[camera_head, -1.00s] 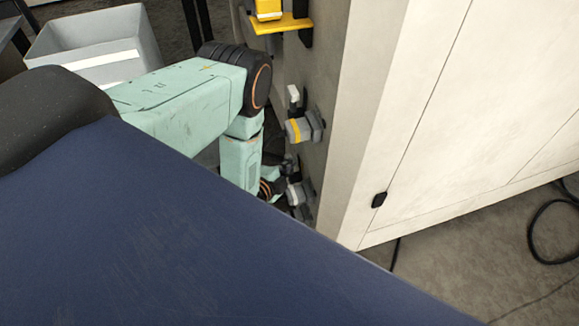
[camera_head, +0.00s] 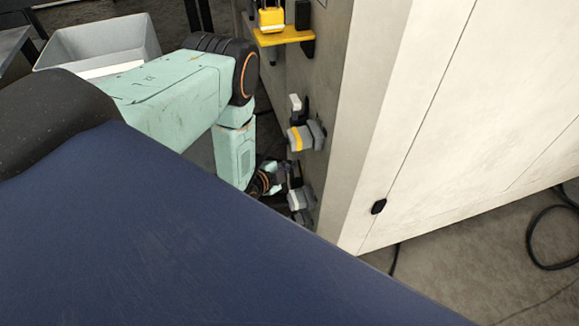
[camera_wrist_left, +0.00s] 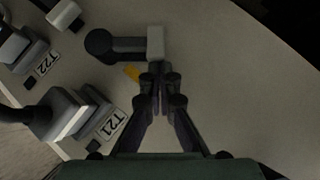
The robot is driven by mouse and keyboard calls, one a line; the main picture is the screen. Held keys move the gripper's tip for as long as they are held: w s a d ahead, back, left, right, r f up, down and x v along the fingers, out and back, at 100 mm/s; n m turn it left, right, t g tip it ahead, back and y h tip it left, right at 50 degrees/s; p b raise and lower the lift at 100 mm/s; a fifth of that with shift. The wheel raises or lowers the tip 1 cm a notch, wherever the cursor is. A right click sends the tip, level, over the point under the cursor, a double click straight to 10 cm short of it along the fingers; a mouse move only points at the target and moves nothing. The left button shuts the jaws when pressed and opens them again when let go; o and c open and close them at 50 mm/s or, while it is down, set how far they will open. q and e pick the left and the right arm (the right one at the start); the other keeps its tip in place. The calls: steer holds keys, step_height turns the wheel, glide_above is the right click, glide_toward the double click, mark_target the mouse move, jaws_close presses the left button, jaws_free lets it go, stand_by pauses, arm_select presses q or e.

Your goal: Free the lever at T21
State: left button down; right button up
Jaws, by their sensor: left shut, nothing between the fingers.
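In the left wrist view, a lever (camera_wrist_left: 130,46) with a round black pivot and a pale grey end block lies across the panel, just beyond my fingertips. My left gripper (camera_wrist_left: 161,82) is shut and empty, its tips close below the pale block. I cannot tell whether they touch it. The T21 label (camera_wrist_left: 112,125) is to the lower left, beside a grey connector (camera_wrist_left: 72,115). A small yellow piece (camera_wrist_left: 131,73) shows left of the fingertips. In the head view my left gripper (camera_head: 288,174) is low against the panel, mostly obscured. My right gripper is not in view.
The T22 label (camera_wrist_left: 47,62) is further left. In the head view, a yellow-banded connector (camera_head: 301,137) is above my gripper, and a yellow padlock (camera_head: 271,19) stands on a yellow bracket (camera_head: 283,37). A grey bin (camera_head: 100,42) is at the back left.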

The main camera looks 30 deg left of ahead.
arm_select(q)
steer(key=shift+n+g+h, duration=0.4)
steer(key=shift+g, duration=0.1)
steer(key=shift+w+a+f, duration=0.35)
steer(key=shift+w+a, duration=0.3)
steer(key=shift+a, duration=0.15)
steer(key=shift+w+a+f, duration=0.35)
steer(key=shift+w+a, duration=0.3)
steer(key=shift+a, duration=0.1)
steer(key=shift+b, duration=0.3)
